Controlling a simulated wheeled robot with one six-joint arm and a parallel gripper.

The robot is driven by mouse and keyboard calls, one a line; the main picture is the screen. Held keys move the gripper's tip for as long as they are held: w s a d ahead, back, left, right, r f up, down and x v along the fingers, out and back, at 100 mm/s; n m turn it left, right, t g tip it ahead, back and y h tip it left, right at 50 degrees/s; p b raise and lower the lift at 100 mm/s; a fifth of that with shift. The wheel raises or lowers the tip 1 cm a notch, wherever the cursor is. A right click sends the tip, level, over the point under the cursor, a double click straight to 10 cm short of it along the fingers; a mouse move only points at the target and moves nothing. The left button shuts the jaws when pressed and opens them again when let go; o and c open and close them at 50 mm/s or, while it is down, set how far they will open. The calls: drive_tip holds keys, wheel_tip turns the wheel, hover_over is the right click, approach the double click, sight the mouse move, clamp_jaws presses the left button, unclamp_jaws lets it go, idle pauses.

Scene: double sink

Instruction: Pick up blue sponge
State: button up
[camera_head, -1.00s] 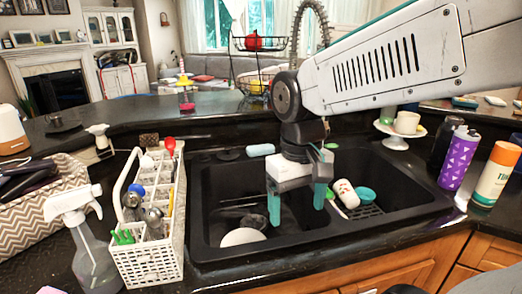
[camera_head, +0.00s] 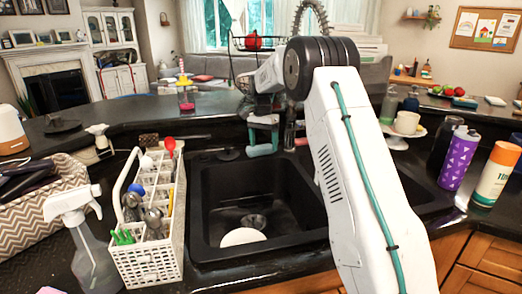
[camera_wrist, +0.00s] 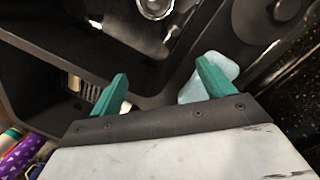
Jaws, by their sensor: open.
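The light blue sponge (camera_head: 259,151) lies on the dark rear rim of the double sink (camera_head: 203,215). My gripper (camera_head: 263,143) is open, with its teal fingers over the back of the sink, close to the sponge. In the wrist view, the sponge (camera_wrist: 188,92) shows behind and around the right finger of my gripper (camera_wrist: 162,70), which hides part of it. The sponge is not centred between the fingers; most of the gap shows dark sink. I cannot tell whether a finger touches it.
A white plate (camera_head: 242,237) lies in the left basin. A white caddy of utensils (camera_head: 150,262) stands left of the sink. My arm hides most of the right basin. A purple bottle (camera_head: 459,160) and an orange-and-white bottle (camera_head: 497,172) stand at the right. The faucet hose rises behind the gripper.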

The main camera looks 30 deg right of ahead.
sight(260, 147)
drive_tip(key=w+d+m, duration=0.1)
drive_tip(key=w+d+f+m, duration=0.1)
drive_tip(key=w, duration=0.1)
drive_tip(key=w+d+m, duration=0.1)
drive_tip(key=w, duration=0.1)
drive_tip(key=shift+w+f+t, duration=0.15)
drive_tip(key=shift+w+t, duration=0.1)
drive_tip(key=shift+t, duration=0.15)
drive_tip(key=w+r+m, duration=0.1)
drive_tip(key=r+m, duration=0.1)
drive_tip(key=w+r, duration=0.1)
drive_tip(key=r, duration=0.1)
drive_tip(key=shift+w+d+m+t, duration=0.3)
drive_tip(key=shift+d+m+t, duration=0.05)
drive_tip(key=shift+m+t, duration=0.05)
drive_tip(key=shift+r+m, duration=0.1)
drive_tip(key=shift+m, duration=0.3)
drive_tip(key=shift+s+f+m, duration=0.1)
drive_tip(key=shift+f+m, duration=0.25)
drive_tip(key=shift+m, duration=0.05)
drive_tip(key=f, duration=0.7)
drive_tip(key=shift+s+a+f, duration=0.1)
drive_tip(key=shift+a, duration=0.2)
drive_tip(key=c, duration=1.1)
